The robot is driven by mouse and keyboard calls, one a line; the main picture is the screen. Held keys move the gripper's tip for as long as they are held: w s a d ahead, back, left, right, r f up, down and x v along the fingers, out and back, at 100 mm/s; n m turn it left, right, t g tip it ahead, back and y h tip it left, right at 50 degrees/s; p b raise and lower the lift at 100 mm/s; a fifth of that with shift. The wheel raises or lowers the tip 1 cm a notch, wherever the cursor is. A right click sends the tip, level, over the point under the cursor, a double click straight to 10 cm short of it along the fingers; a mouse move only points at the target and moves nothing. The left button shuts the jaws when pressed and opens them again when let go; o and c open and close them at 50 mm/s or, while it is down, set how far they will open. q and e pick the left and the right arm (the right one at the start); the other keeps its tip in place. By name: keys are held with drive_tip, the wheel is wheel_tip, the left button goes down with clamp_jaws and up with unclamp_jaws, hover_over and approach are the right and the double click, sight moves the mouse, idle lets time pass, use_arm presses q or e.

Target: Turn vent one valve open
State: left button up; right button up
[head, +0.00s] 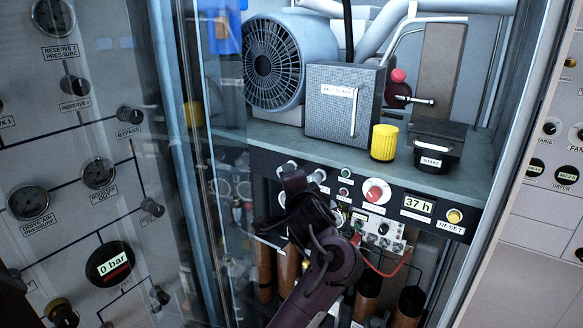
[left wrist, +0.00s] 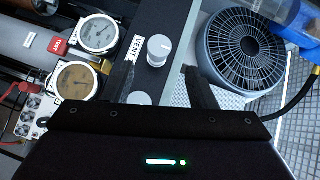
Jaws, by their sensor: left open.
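The vent valve is a pale round knob (left wrist: 159,48) on a dark panel strip beside a white VENT label (left wrist: 137,47) in the left wrist view. The rest of the label is hidden or cut off. My left gripper (left wrist: 158,78) is open, with one dark finger on each side of the knob's line. The knob shows beyond the gap, and I cannot tell whether the fingers touch it. In the head view my dark left gripper (head: 296,183) is at the left part of the control strip and covers much of it. My right gripper is not in view.
A shelf above the strip holds a round fan (head: 275,65), a grey box (head: 345,105), a yellow cap (head: 384,142) and a black intake box (head: 440,145). A clear cabinet door or pane stands at left. Two gauges (left wrist: 98,33) (left wrist: 77,80) sit beside the strip.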

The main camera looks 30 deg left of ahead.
use_arm(q)
drive_tip(key=p+x, duration=0.1)
drive_tip(key=x, duration=0.5)
drive_tip(key=shift+w, duration=0.15)
drive_tip(key=shift+a+f, duration=0.15)
drive_tip(key=shift+c, duration=0.2)
drive_tip(key=c, duration=0.9)
